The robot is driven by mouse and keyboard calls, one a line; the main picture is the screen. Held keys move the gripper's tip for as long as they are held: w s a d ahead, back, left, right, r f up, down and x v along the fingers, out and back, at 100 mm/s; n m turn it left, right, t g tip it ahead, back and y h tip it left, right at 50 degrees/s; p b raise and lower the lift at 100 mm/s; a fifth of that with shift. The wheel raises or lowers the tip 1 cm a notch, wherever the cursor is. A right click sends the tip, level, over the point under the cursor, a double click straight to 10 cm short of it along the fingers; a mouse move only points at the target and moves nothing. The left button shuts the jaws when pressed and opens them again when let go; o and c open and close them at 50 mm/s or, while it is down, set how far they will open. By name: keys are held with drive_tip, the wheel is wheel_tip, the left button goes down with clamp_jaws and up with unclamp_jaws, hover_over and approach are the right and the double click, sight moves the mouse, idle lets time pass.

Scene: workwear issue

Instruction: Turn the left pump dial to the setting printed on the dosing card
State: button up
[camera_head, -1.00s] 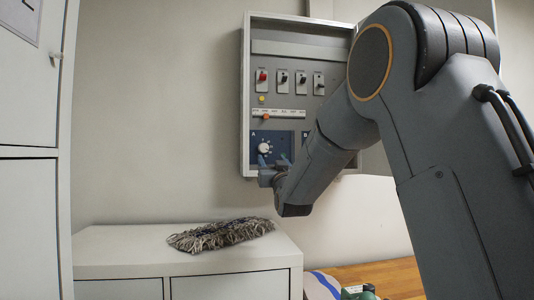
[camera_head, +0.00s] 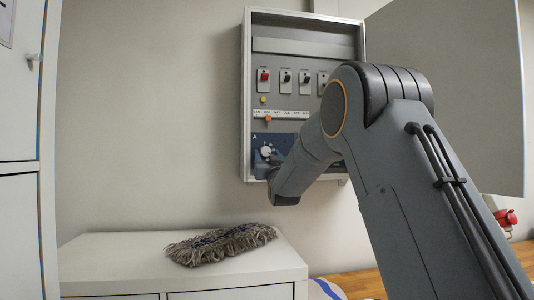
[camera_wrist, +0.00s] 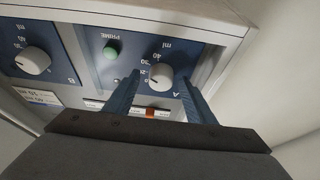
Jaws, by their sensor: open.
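The left pump dial (camera_head: 266,151) is a white knob on blue panel A, low in the open wall cabinet. In the wrist view, which is upside down, this dial (camera_wrist: 159,77) shows near the centre, with scale numbers around it. My gripper (camera_wrist: 160,78) is open, its two blue fingers reaching to either side of the dial; I cannot tell whether they touch it. In the head view my gripper (camera_head: 268,163) is right at the dial and partly covers panel A. A small printed label (camera_wrist: 40,97) is partly cut off and its text is unclear; I cannot tell if it is the dosing card.
Panel B's dial (camera_wrist: 32,60) and a green prime button (camera_wrist: 111,51) are close by. Switches (camera_head: 286,78) and an orange slider (camera_head: 268,118) sit above. The cabinet's frame (camera_head: 246,100) borders panel A. A mop head (camera_head: 220,244) lies on the white cupboard (camera_head: 110,262) below.

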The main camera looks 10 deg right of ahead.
drive_tip(key=shift+w+r, duration=0.1)
drive_tip(key=shift+w, duration=0.1)
drive_tip(key=c, duration=1)
drive_tip(key=shift+a, duration=0.1)
drive_tip(key=shift+c, duration=0.2)
drive_tip(key=shift+m+b, duration=0.4)
drive_tip(key=shift+b, duration=0.1)
drive_tip(key=shift+a+m+h+b, duration=0.1)
drive_tip(key=shift+m+h+b, duration=0.2)
drive_tip(key=shift+h+b, duration=0.1)
drive_tip(key=m+h+b, duration=0.2)
drive_tip(key=m+b, duration=0.1)
drive_tip(key=m, duration=0.1)
drive_tip(key=shift+a+b, duration=0.15)
drive_tip(key=shift+b, duration=0.2)
drive_tip(key=shift+a+r+m+g+h+b, duration=0.1)
drive_tip(key=shift+m+g+h+b, duration=0.5)
drive_tip(key=shift+m, duration=0.85)
drive_tip(key=shift+a+r+m+g+h+b, duration=0.1)
drive_tip(key=shift+m+g+h+b, duration=0.2)
drive_tip(key=shift+m+h, duration=0.85)
drive_tip(key=shift+m+y, duration=0.35)
drive_tip(key=shift+m, duration=0.15)
